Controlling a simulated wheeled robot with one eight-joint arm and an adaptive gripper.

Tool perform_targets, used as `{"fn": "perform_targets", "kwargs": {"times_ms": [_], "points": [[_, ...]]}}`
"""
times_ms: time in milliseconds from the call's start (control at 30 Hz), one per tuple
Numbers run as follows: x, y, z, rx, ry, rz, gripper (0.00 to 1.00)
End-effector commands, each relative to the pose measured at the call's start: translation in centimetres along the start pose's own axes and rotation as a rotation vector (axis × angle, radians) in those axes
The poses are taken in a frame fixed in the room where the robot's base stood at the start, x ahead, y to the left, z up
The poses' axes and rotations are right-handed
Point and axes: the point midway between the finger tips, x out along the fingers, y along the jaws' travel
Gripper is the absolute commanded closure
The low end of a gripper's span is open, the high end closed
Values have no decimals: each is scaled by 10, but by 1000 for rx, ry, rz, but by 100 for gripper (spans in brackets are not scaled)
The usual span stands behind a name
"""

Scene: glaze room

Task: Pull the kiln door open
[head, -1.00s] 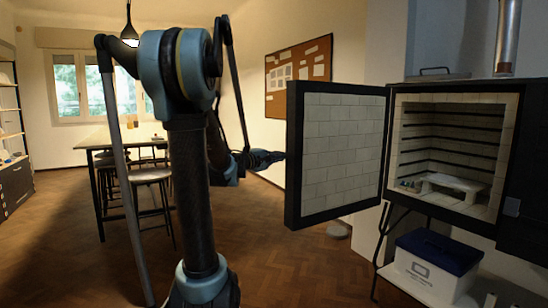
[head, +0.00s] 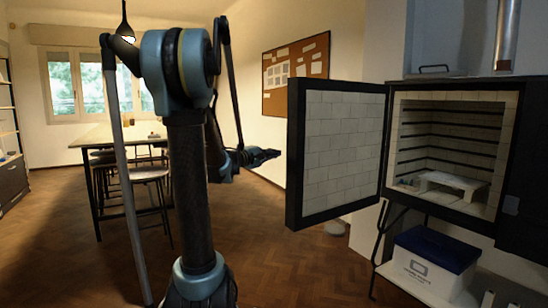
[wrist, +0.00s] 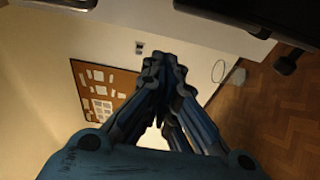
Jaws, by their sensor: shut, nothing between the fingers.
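The kiln (head: 452,208) stands at the right of the head view. Its door (head: 343,130), dark-framed with pale brick lining, is swung wide open to the left. The brick chamber behind it is exposed, with a small pale shelf (head: 452,185) on its floor. My gripper (head: 276,154) is just left of the door's free edge, apart from it in the picture. In the wrist view my gripper (wrist: 160,62) has its fingertips together with nothing between them. The door handle does not show in the head view.
A blue-lidded white box (head: 430,268) sits on a low shelf under the kiln. A table (head: 120,137) with stools (head: 146,175) stands at the back left. A corkboard (head: 295,78) hangs on the wall. The wooden floor (head: 265,265) in front of the door is clear.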

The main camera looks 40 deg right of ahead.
Motion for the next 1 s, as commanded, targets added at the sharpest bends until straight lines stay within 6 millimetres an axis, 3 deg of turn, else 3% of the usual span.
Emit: {"fn": "perform_targets", "kwargs": {"times_ms": [600,1000], "points": [[-86,-1,14,0,2,0,100],[-98,-1,16,1,0,-2,100]]}}
